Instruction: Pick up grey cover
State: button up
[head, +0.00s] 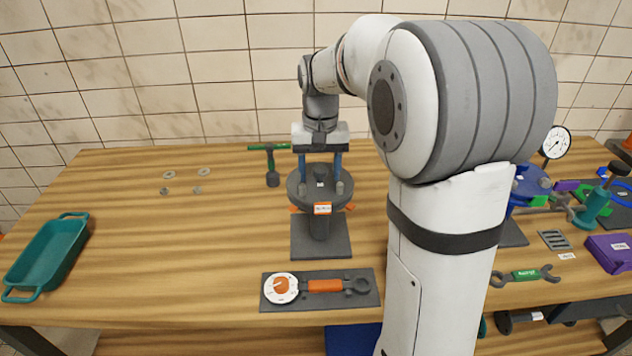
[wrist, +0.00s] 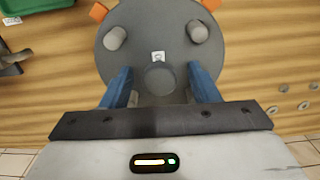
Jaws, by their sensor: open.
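The grey cover (head: 308,194) is a round disc on top of a grey stand, with a dark central knob and light grey posts around its edge. In the wrist view the cover (wrist: 150,20) fills the upper middle, with its knob (wrist: 160,77) between the fingers. My gripper (head: 320,170) points down over the cover, its two blue fingers apart on either side of the knob. In the wrist view my gripper (wrist: 160,78) is open; I cannot tell whether the fingers touch the knob or the disc. My gripper partly hides the cover's near edge in that view.
A mat (head: 365,298) with a gauge and orange-handled tool lies in front. A teal tray (head: 48,255) is far left. A blue fixture (head: 528,185) stands right. The left-centre table is clear.

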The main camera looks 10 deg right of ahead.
jog(key=shift+c, duration=0.4)
grip_shut()
jog(key=shift+r, duration=0.1)
